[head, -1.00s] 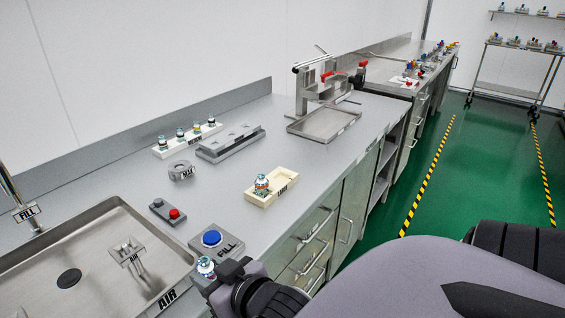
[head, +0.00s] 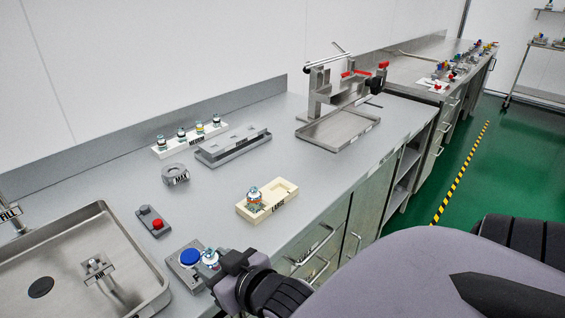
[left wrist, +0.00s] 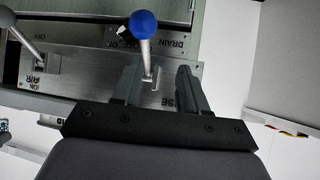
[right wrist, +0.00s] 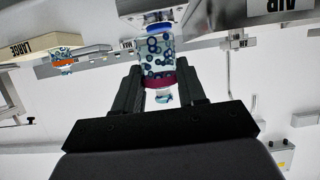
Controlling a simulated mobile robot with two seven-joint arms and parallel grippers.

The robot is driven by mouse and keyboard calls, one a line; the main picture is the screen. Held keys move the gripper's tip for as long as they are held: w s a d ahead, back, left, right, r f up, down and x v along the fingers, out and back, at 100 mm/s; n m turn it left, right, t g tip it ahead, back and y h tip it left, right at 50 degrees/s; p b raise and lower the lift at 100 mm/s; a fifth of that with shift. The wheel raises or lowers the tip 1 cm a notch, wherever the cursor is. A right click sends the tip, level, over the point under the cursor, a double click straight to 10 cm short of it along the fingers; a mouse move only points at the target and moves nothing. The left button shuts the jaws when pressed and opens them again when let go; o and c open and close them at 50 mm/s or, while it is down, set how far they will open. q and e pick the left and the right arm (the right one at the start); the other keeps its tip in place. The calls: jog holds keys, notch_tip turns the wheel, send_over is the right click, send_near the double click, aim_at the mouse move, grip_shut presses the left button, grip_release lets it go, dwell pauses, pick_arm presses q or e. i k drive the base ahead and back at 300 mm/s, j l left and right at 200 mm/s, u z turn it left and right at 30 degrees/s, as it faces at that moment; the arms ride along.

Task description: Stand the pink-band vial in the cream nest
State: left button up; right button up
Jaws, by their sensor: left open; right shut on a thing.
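The pink-band vial (right wrist: 158,58) is held in my right gripper (right wrist: 158,88), its pink band between the fingers in the right wrist view. In the head view the vial (head: 210,259) is at the tip of my right gripper (head: 226,264), beside the blue button at the counter's front edge. The cream nest (head: 283,204) lies up and to the right of it, apart from it. One vial (head: 254,198) stands in the nest's left part; its right part looks empty. In the left wrist view my left gripper (left wrist: 158,88) is open, with a blue-knobbed lever (left wrist: 145,28) showing between or beyond its fingers.
A blue button pad (head: 190,257), a red-button box (head: 153,220) and a sink (head: 70,280) are at the left. A grey ring (head: 175,175), a grey rack (head: 233,146) and a white rack with vials (head: 188,145) stand behind.

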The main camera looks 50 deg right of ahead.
aim_at(280, 193)
jog(key=l+u, duration=0.15)
jog(key=l, duration=0.4)
jog(key=k+l+u, duration=0.15)
jog(key=l, duration=0.4)
jog(key=l+u, duration=0.15)
jog(key=l, duration=0.4)
jog(key=k, duration=0.1)
